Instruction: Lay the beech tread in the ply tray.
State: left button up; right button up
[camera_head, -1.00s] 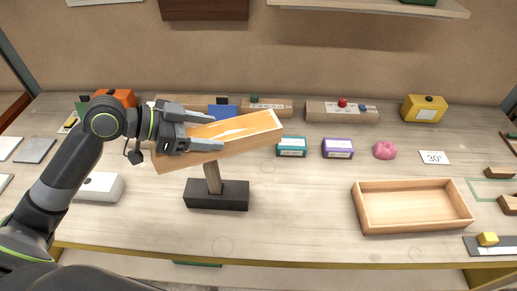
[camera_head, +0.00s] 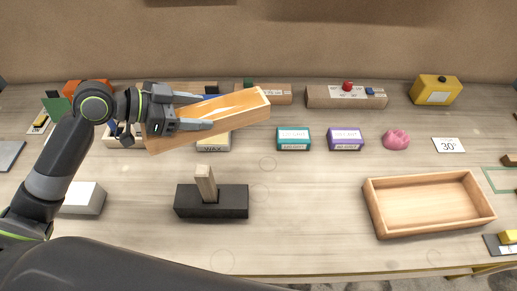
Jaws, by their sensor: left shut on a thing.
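The beech tread (camera_head: 236,106), a pale wooden block with a light streak on top, is held tilted above the bench at left. My left gripper (camera_head: 211,112) is shut on it, its fingers lying across the tread's left half. The tread is apart from the wooden post in the black base (camera_head: 211,203) below it. The ply tray (camera_head: 429,202) is an open, empty, shallow wooden box at the right of the bench. My right gripper does not show.
A teal box (camera_head: 293,140), a purple box (camera_head: 345,140), a pink lump (camera_head: 396,139) and a 30° card (camera_head: 448,145) stand behind the open bench. A yellow box (camera_head: 435,90) is at the back right. The bench between black base and tray is clear.

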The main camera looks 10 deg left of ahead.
pick_arm(q)
jog(key=b, duration=0.4)
send_over(208, 158)
jog(key=s+d, duration=0.2)
jog(key=s, duration=0.1)
jog(key=f, duration=0.7)
jog(key=shift+s+d, duration=0.15)
jog(key=shift+s, duration=0.05)
jog(key=shift+f, duration=0.55)
notch_tip(208, 158, down, 10)
jog(key=shift+r, duration=0.2)
jog(key=shift+f, duration=0.15)
jog(key=shift+f, duration=0.2)
jog(key=o, duration=1.3)
jog(key=shift+s, duration=0.1)
jog(key=shift+o, duration=0.5)
